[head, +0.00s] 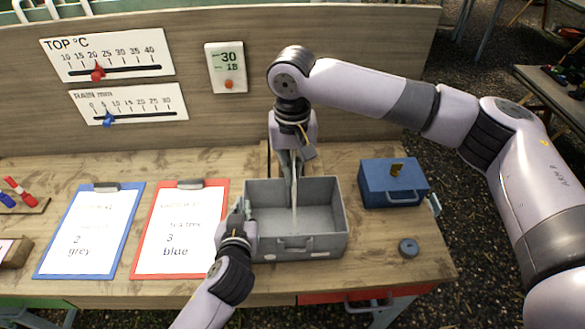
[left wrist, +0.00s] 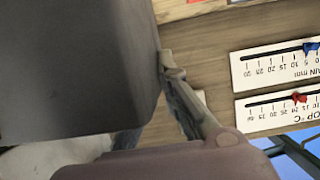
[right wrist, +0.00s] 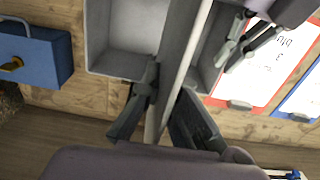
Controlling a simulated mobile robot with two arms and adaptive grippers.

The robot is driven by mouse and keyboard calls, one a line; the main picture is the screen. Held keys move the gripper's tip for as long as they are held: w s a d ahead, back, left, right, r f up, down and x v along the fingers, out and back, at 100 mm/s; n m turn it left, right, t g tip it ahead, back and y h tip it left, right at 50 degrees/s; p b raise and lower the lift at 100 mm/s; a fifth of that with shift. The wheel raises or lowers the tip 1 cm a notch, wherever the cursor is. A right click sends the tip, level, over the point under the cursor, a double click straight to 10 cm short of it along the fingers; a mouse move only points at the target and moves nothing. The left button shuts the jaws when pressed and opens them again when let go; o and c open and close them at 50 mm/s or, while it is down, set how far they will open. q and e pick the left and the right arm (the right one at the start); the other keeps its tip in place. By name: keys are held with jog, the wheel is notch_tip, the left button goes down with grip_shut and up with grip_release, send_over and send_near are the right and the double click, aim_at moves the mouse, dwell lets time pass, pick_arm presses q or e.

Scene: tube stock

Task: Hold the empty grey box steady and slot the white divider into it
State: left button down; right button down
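The grey box (head: 325,243) stands open on the table in the middle of the head view. It also shows in the right wrist view (right wrist: 101,40). My left gripper (head: 245,208) is at its left wall, one finger inside and one outside, closed on the wall. In the left wrist view the box (left wrist: 75,70) hides one finger. My right gripper (head: 291,170) is shut on the white divider (head: 295,200), over the box's back part. The divider (right wrist: 187,60) is seen nearly edge-on and upright, its lower part within the box outline. Whether it touches the floor cannot be told.
A blue box (head: 393,190) with a brass-coloured catch stands right of the grey box. A dark round piece (head: 408,247) lies near the front right. A red clipboard (head: 136,262) and a blue clipboard (head: 44,262) lie left. An upright back panel (head: 205,25) carries gauges.

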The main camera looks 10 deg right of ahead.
jog(key=shift+f, duration=0.15)
jog(key=shift+f, duration=0.75)
jog(key=shift+f, duration=0.1)
jog(key=shift+f, duration=1.4)
jog(key=shift+f, duration=0.1)
jog(key=shift+f, duration=1.4)
jog(key=shift+f, duration=0.1)
jog(key=shift+f, duration=1.4)
jog(key=shift+f, duration=0.1)
